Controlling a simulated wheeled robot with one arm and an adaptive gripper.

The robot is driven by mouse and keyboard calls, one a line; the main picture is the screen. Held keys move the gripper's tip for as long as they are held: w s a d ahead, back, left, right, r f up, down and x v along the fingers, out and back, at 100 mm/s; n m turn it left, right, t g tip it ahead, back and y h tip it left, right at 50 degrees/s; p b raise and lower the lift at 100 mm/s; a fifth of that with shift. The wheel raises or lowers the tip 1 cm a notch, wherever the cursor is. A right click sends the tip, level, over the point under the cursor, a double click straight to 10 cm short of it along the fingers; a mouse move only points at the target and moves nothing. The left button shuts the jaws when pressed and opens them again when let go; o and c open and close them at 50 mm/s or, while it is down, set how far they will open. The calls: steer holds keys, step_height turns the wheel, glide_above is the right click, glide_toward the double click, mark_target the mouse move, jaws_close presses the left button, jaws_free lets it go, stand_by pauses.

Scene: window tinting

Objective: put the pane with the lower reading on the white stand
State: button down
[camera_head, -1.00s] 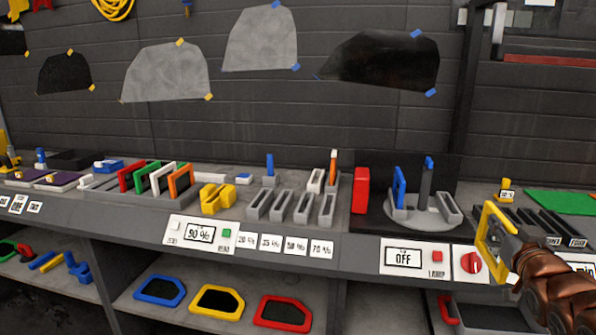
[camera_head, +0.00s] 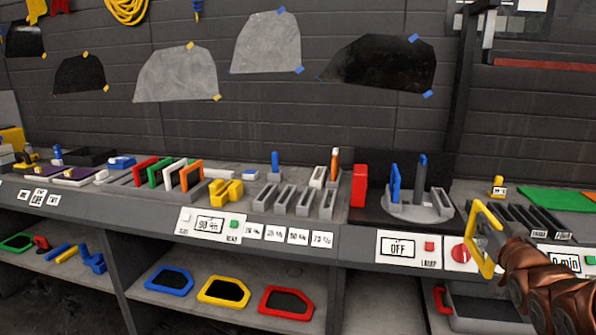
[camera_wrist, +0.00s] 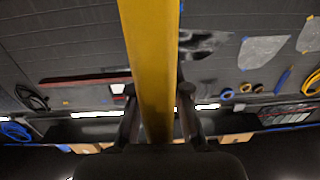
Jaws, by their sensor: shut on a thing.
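In the head view my gripper (camera_head: 491,234) is at the right, shut on a yellow-framed pane (camera_head: 484,262) held upright in front of the bench edge. The wrist view shows the yellow frame (camera_wrist: 150,60) edge-on between both fingers. Red (camera_head: 143,172), green, white (camera_head: 175,172) and orange (camera_head: 191,178) frames stand in a rack on the bench. A blue piece (camera_head: 395,183) stands upright on a grey round base (camera_head: 410,212). A yellow slotted device (camera_head: 226,192) sits behind a display (camera_head: 210,224) that seems to read 90 %. I cannot clearly pick out a white stand.
Grey slotted holders (camera_head: 285,199) stand behind several percent labels. A lamp panel (camera_head: 398,247) reads OFF, near a red knob (camera_head: 460,253). Dark slots (camera_head: 520,222) and a green mat (camera_head: 555,199) lie behind my gripper. Blue, yellow and red framed panes (camera_head: 286,302) lie on the lower shelf.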

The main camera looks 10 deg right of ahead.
steer(key=w+a+n+y+p, duration=0.2)
steer(key=w+a+y+p, duration=0.3)
steer(key=w+a, duration=1.45)
steer(key=w+a+n+t+p, duration=0.1)
steer(key=w+a+p, duration=0.2)
steer(key=a, duration=0.8)
steer(key=shift+w+a+n, duration=0.2)
steer(key=shift+w+n, duration=0.1)
steer(key=shift+w, duration=0.25)
